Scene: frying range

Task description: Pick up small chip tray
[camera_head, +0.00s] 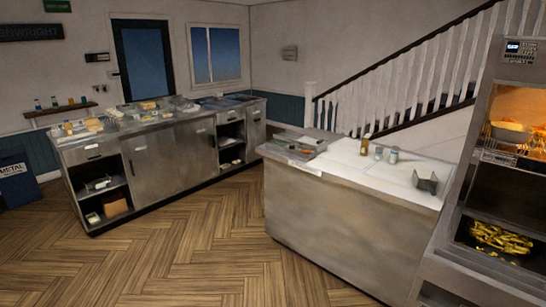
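I cannot tell for sure which thing is the small chip tray. A shallow grey tray (282,149) with small coloured items sits on the left end of the near steel counter (335,222). A small grey open holder (427,183) stands at that counter's right end. Pale boxes or trays (148,105) lie among clutter on the back counter, too small to make out. My gripper is not in view.
Bottles (365,145) and small pots (393,156) stand on the near counter. The fryer unit (472,210) at right has chips (500,238) in its lower bay. The back counter (165,165) stands at left. Wooden floor (205,240) between is clear. A blue bin (18,182) stands far left.

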